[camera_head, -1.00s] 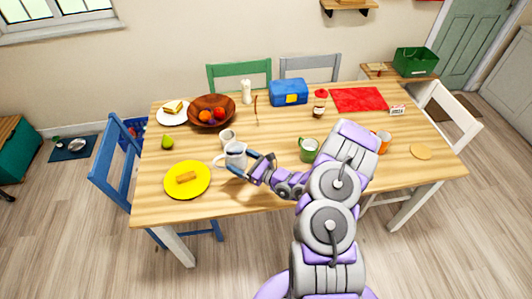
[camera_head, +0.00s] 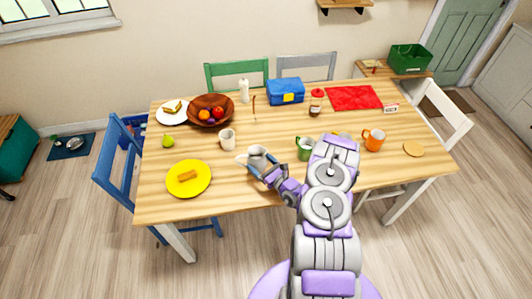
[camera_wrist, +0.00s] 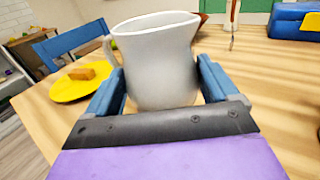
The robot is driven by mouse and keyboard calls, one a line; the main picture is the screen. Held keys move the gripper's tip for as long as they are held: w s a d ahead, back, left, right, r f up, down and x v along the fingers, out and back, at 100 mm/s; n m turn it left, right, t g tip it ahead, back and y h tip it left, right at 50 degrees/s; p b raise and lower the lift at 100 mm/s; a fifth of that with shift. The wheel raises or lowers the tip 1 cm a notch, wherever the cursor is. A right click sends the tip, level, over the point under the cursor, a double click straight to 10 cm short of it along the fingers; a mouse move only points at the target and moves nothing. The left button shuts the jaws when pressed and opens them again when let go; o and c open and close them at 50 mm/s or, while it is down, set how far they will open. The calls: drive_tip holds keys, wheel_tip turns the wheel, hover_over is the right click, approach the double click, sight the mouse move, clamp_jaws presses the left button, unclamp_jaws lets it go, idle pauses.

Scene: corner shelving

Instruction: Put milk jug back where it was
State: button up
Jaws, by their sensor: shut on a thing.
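The milk jug (camera_head: 257,158) is a white-grey pitcher with a spout and a handle. In the head view it is over the front middle of the wooden table (camera_head: 220,195), between the yellow plate and the green mug. My gripper (camera_head: 264,171) is shut on the jug. In the wrist view the jug (camera_wrist: 158,65) stands upright between the two blue fingers of my gripper (camera_wrist: 160,90), its handle to the left and its spout to the right. I cannot tell whether its base touches the table.
A white cup (camera_head: 227,140) stands left of and behind the jug. A yellow plate (camera_head: 203,187) with a piece of food lies to the left. A green mug (camera_head: 303,150) and an orange mug (camera_head: 374,140) stand to the right. The table's middle behind the jug is clear.

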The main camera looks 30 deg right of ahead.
drive_tip(key=w+d, duration=0.4)
drive_tip(key=w+d+f, duration=0.1)
drive_tip(key=w+d, duration=0.1)
drive_tip(key=d, duration=0.1)
drive_tip(key=shift+w+b, duration=0.3)
drive_tip(key=shift+b, duration=0.1)
drive_tip(key=shift+w+a, duration=0.1)
drive_tip(key=shift+w, duration=0.55)
drive_tip(key=f, duration=0.1)
drive_tip(key=d+f, duration=0.1)
drive_tip(key=f, duration=0.1)
drive_tip(key=shift+f+b, duration=0.3)
drive_tip(key=shift+b, duration=0.05)
drive_tip(key=shift+a, duration=0.15)
drive_tip(key=o, duration=1.2)
drive_tip(key=shift+a, duration=0.15)
drive_tip(key=shift+c, duration=0.2)
drive_tip(key=shift+r, duration=0.1)
